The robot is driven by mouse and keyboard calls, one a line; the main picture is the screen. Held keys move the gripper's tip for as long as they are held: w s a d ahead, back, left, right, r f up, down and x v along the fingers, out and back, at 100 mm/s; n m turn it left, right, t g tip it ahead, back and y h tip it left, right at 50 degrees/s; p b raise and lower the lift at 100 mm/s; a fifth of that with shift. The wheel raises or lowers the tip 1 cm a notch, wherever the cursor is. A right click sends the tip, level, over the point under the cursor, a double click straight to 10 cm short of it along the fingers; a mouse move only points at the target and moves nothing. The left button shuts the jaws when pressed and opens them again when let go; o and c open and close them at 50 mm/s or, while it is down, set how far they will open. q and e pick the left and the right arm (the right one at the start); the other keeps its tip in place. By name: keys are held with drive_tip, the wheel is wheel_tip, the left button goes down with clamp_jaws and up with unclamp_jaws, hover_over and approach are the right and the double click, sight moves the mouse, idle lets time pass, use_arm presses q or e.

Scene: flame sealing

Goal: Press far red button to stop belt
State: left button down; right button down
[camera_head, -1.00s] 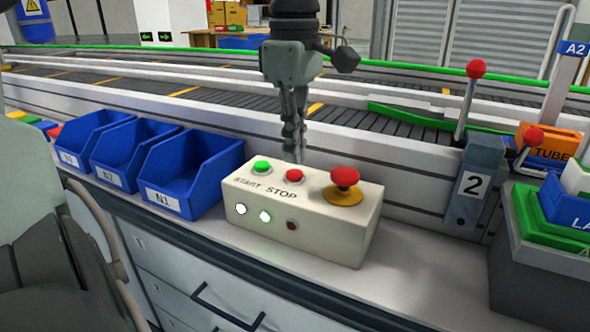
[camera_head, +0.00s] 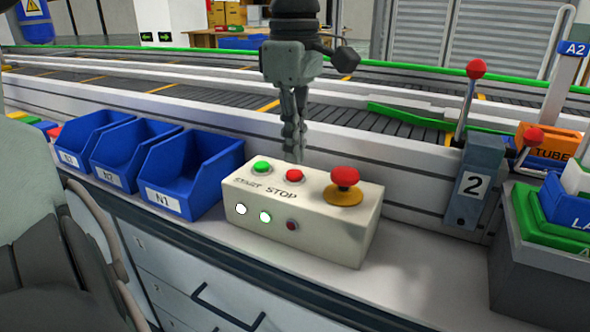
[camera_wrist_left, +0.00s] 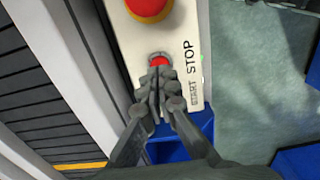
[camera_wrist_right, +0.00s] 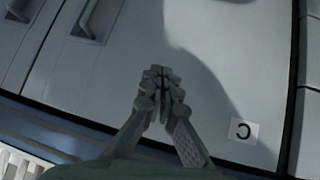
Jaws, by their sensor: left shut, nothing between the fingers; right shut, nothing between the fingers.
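A cream control box (camera_head: 330,235) stands on the bench. It has a green START button (camera_head: 261,166), a small red STOP button (camera_head: 294,175) and a larger red mushroom button (camera_head: 344,177) on a yellow base at its right end. My left gripper (camera_head: 293,156) is shut and empty, pointing down just above or behind the STOP button. In the left wrist view its fingertips (camera_wrist_left: 158,76) overlap the edge of the STOP button (camera_wrist_left: 160,60); contact cannot be told. My right gripper (camera_wrist_right: 157,78) is shut and empty, over grey cabinet fronts.
The conveyor belt (camera_head: 220,95) with yellow stripes runs behind the box. Blue bins (camera_head: 185,170) stand left of the box. A white lamp and a green lamp are lit on the box front.

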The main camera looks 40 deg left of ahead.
sight(294, 172)
use_arm(q)
drive_tip(key=shift+f+b, duration=0.75)
drive_tip(key=shift+f, duration=0.4)
idle(0.4)
wheel_tip(294, 172, up, 8)
drive_tip(key=p, duration=0.6)
drive_tip(key=shift+p, duration=0.3)
idle(0.5)
